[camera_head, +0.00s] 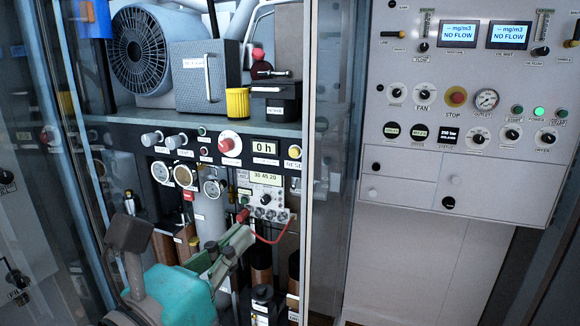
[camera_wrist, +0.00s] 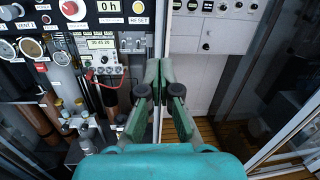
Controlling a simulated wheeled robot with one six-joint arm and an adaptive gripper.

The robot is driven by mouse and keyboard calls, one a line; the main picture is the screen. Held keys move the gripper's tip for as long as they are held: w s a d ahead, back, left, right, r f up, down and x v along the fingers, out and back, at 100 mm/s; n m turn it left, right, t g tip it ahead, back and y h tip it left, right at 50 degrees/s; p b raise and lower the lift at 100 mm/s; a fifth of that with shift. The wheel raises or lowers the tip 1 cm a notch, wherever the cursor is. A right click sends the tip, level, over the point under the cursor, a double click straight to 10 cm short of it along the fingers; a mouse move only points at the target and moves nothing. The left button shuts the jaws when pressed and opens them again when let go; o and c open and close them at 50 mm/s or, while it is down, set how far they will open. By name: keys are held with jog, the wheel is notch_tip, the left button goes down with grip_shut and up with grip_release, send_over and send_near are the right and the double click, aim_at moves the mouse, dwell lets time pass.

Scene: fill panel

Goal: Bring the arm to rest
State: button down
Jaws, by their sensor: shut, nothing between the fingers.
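My gripper (camera_head: 243,238) has a teal body and green fingers with dark joints. In the head view it is at the lower left, in front of the cabinet's lower section, with its fingers pointing up and to the right. In the wrist view its fingertips (camera_wrist: 159,72) are together in the middle of the picture, with nothing between them. They appear in front of the boundary between the equipment cabinet and the white panel. Whether the fingers touch anything behind them cannot be told.
The equipment cabinet (camera_head: 228,130) holds gauges (camera_head: 183,174), a red knob (camera_head: 230,144) and a meter (camera_head: 265,180). A red cable (camera_head: 275,240) hangs beside my fingers in the head view. A white control panel (camera_head: 400,160) is at the right, above a plain lower wall.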

jog(key=s+d+f+n+t+h, duration=0.35)
jog(key=d+f+n, duration=0.4)
jog(key=d, duration=0.25)
jog(key=s+d+f+n+t+h, duration=0.3)
jog(key=s+d+f+n, duration=0.25)
jog(key=d+f, duration=0.4)
jog(key=s+d+f+n+g+y, duration=0.3)
jog(key=s+f+n+y, duration=0.4)
jog(key=s+f+n, duration=0.4)
jog(key=s+d+f+n+g+y, duration=0.3)
jog(key=s+f+n+g+y, duration=0.2)
jog(key=s+f+n, duration=0.7)
jog(key=f+n+y, duration=0.1)
jog(key=n+y, duration=0.1)
jog(key=n, duration=0.2)
jog(key=shift+f+y, duration=0.3)
jog(key=shift+y, duration=0.05)
jog(key=shift+g, duration=0.25)
